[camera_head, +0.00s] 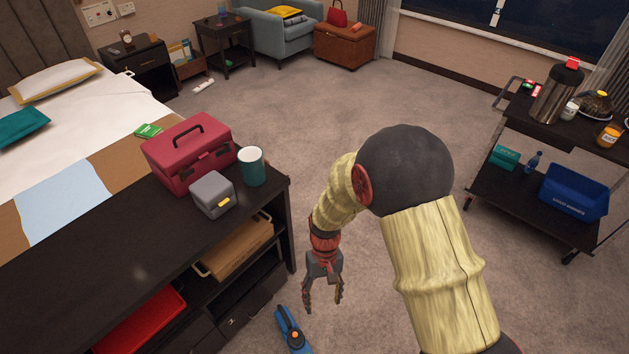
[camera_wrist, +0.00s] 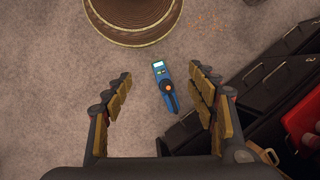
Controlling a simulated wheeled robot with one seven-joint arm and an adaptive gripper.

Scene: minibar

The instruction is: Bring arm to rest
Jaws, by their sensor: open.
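My arm reaches forward and bends down in the head view, with my gripper (camera_head: 322,294) hanging in front of the dark cabinet's right end. In the wrist view my gripper (camera_wrist: 160,105) has its two fingers wide apart with nothing between them. A blue handheld device (camera_head: 292,330) lies on the carpet below my gripper. In the wrist view the blue device (camera_wrist: 165,86) appears between the fingers but lower down, apart from them.
The dark cabinet (camera_head: 120,262) on the left bears a red toolbox (camera_head: 188,150), a grey box (camera_head: 212,194) and a teal cup (camera_head: 251,166). A dark cart (camera_head: 520,205) stands at the right. Carpet (camera_head: 330,100) lies open between cabinet and cart.

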